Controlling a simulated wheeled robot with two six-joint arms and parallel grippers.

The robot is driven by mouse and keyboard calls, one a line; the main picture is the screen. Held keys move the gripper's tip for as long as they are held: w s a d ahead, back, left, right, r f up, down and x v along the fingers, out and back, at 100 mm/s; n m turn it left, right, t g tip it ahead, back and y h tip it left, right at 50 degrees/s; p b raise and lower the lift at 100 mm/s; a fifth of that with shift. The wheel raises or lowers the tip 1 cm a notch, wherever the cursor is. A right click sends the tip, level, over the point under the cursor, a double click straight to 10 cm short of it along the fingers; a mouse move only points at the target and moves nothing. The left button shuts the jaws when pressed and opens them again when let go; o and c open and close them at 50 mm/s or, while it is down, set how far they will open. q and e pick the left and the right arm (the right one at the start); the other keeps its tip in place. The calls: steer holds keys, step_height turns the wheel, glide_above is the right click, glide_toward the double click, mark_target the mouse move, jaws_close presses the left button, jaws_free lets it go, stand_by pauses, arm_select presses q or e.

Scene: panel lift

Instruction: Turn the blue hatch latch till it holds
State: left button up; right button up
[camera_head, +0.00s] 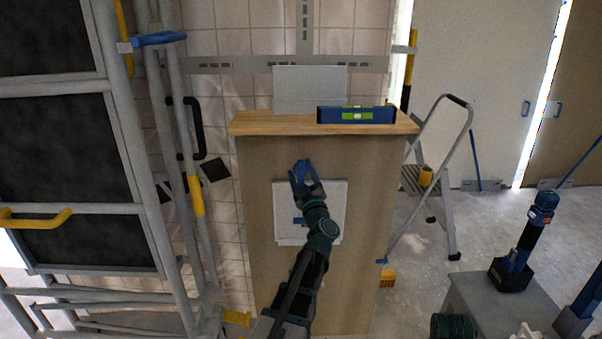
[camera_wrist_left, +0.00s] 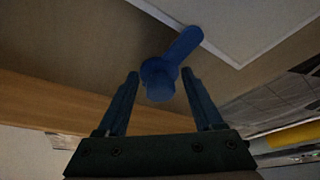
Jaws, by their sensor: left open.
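The blue hatch latch (camera_head: 301,167) sits on the wooden panel at the top edge of the white hatch (camera_head: 335,200). In the left wrist view the latch (camera_wrist_left: 160,78) has a round knob and a lever that slants up to the right, its end reaching over the corner of the hatch's white board (camera_wrist_left: 225,25). My left gripper (camera_head: 304,178) is at the latch with its fingers open. In the left wrist view the fingertips (camera_wrist_left: 160,76) stand on either side of the knob, with gaps visible. My right gripper is not seen.
A blue spirit level (camera_head: 356,115) lies on the wooden top (camera_head: 270,123) of the panel. Grey scaffolding (camera_head: 130,130) stands at the left. A stepladder (camera_head: 445,180) stands at the right, and a grey box with blue tools (camera_head: 515,262) is at the lower right.

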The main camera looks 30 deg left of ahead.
arm_select(q)
steer(key=b+v, duration=0.4)
steer(key=v, duration=0.9)
steer(key=shift+s+d+f, duration=0.15)
steer(key=shift+d+f, duration=0.05)
steer(key=shift+d, duration=0.1)
